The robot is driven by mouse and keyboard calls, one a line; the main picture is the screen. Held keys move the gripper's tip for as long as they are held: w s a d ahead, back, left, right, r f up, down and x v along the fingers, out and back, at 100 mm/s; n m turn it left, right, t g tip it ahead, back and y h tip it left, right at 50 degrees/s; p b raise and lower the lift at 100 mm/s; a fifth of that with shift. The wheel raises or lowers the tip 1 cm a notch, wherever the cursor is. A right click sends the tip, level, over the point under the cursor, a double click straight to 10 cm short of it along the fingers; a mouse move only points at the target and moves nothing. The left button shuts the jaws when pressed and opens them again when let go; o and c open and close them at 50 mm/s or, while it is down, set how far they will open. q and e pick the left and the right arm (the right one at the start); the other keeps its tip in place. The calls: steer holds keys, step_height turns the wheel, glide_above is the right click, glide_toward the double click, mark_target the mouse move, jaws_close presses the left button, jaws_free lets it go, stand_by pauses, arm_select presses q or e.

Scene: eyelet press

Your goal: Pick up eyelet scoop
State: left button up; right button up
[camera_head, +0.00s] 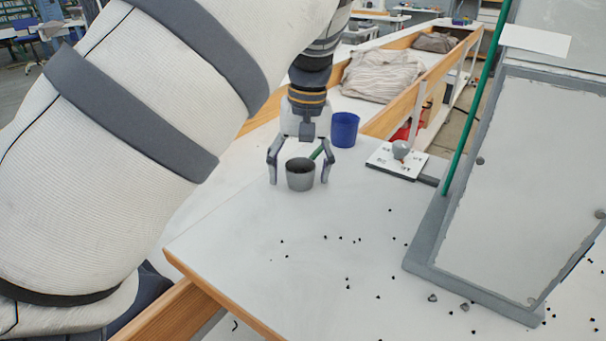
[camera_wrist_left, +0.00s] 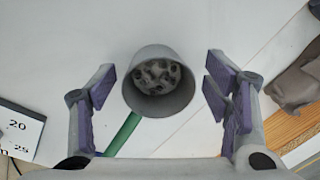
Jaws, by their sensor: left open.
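The eyelet scoop is a small grey cup (camera_head: 300,178) with a green handle (camera_head: 317,152), upright on the white table. In the left wrist view the cup (camera_wrist_left: 160,104) shows from above, with several small grey pieces inside, and its handle (camera_wrist_left: 123,134) points toward the lower left. My left gripper (camera_head: 299,181) points down over the scoop, open, with one finger on each side of the cup. In the left wrist view (camera_wrist_left: 160,90) gaps show between the cup and both fingers. My right gripper is not in view.
A blue cup (camera_head: 344,130) stands just behind the scoop. A white plate with markings and a grey knob (camera_head: 397,160) lies to the right. A large framed panel (camera_head: 530,180) stands farther right. Small black bits are scattered over the front table (camera_head: 250,220).

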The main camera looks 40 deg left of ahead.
arm_select(q)
steer(key=shift+r, duration=0.1)
steer(key=c, duration=1.3)
